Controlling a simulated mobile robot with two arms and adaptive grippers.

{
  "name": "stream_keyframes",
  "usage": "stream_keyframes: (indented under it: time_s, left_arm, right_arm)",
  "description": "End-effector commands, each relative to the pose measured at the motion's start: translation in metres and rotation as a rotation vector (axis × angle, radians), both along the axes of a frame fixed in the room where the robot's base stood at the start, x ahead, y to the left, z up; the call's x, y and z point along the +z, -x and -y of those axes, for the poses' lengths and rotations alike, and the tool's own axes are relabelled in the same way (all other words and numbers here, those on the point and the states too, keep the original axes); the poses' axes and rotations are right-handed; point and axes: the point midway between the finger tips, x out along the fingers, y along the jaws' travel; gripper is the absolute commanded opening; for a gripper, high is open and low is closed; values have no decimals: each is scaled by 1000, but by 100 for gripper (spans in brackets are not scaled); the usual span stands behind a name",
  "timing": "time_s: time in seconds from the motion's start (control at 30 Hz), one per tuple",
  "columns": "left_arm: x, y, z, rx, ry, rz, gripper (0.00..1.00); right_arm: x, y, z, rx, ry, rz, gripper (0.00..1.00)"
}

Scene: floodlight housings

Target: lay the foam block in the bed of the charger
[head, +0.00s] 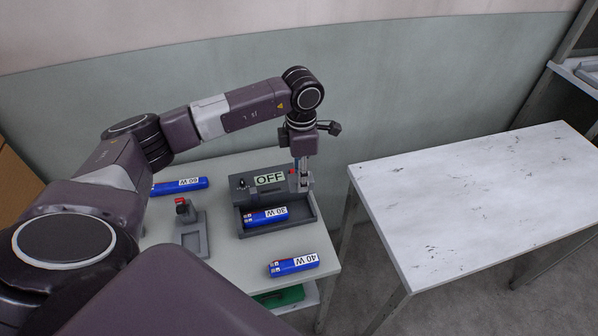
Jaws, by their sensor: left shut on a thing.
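The charger (249,192) is a dark grey unit with an OFF sign on the left table. Its open bed (307,215) faces the front. A blue pack marked 30 W (264,216) lies in the bed. My left gripper (303,172) points down at the charger's right end, shut on a small grey piece (305,185). I cannot tell whether this piece is part of the charger. I cannot make out a foam block. My right gripper is not in view.
A blue pack marked 40 W (292,265) lies near the table's front right corner. Another blue pack (180,186) lies at the back left, near a grey stand with a red top (182,204). The white table (480,195) at right is bare.

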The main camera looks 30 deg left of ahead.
Motion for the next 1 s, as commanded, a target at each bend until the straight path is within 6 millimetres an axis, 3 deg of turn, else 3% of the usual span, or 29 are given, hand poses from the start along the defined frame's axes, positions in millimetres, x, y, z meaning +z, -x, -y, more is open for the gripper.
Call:
stream_keyframes:
  time_s: [0.17,0.63,1.0]
  left_arm:
    - [-4,-3,-9,93,-1,1,16]
    - [-6,-3,-8,93,0,0,16]
    - [-36,-3,-8,92,0,0,16]
  right_arm:
    - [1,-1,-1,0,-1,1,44]
    - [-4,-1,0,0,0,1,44]
    - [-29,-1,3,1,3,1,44]
